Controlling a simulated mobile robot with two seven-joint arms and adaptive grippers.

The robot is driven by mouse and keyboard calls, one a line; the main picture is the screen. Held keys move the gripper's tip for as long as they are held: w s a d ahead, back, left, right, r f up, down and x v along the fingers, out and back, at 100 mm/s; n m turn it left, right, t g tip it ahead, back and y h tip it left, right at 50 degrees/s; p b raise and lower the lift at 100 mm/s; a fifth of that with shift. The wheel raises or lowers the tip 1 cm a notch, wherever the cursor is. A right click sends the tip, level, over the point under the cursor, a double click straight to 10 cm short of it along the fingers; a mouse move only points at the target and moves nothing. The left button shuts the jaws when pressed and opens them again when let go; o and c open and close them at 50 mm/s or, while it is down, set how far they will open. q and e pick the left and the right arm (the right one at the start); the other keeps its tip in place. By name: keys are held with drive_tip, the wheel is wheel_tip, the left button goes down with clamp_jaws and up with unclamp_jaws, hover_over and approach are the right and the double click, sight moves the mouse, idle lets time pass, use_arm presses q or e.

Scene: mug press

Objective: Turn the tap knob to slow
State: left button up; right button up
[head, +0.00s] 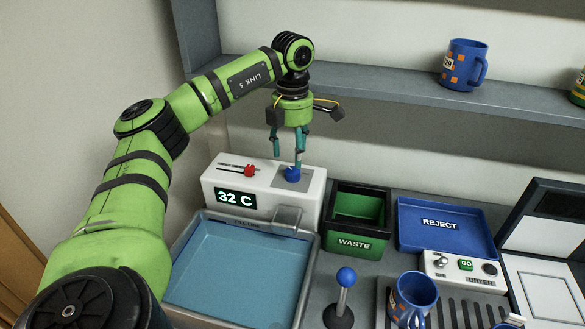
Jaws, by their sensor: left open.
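The tap unit (222,181) is a white box behind the basin, with a "32 C" display on its front. A blue knob (292,173) sits on a grey plate on the right of its top. A red slider (249,171) is on the left of the top. My left gripper (288,152) points down above the knob, open, with its teal fingers apart. One fingertip overlaps the knob's top edge in the picture; I cannot tell if it touches. Any markings around the knob are too small to read. My right gripper is not in view.
A basin (312,243) of blue water lies below a grey spout (287,217). A green WASTE bin (358,240) and blue REJECT tray (446,225) stand to the right. A blue-ball lever (345,277) and blue mug (413,294) are in front. A shelf (400,92) runs behind.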

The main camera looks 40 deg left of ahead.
sight(292, 170)
use_arm(q)
wheel_tip(292, 170, down, 4)
drive_tip(key=shift+s+r+p, duration=0.1)
drive_tip(key=shift+r+p, duration=0.05)
drive_tip(key=shift+p, duration=0.4)
drive_tip(key=shift+f, duration=0.6)
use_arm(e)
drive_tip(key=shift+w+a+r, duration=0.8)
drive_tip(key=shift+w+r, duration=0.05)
use_arm(q)
drive_tip(key=c, duration=1.1)
drive_tip(key=shift+c, duration=0.2)
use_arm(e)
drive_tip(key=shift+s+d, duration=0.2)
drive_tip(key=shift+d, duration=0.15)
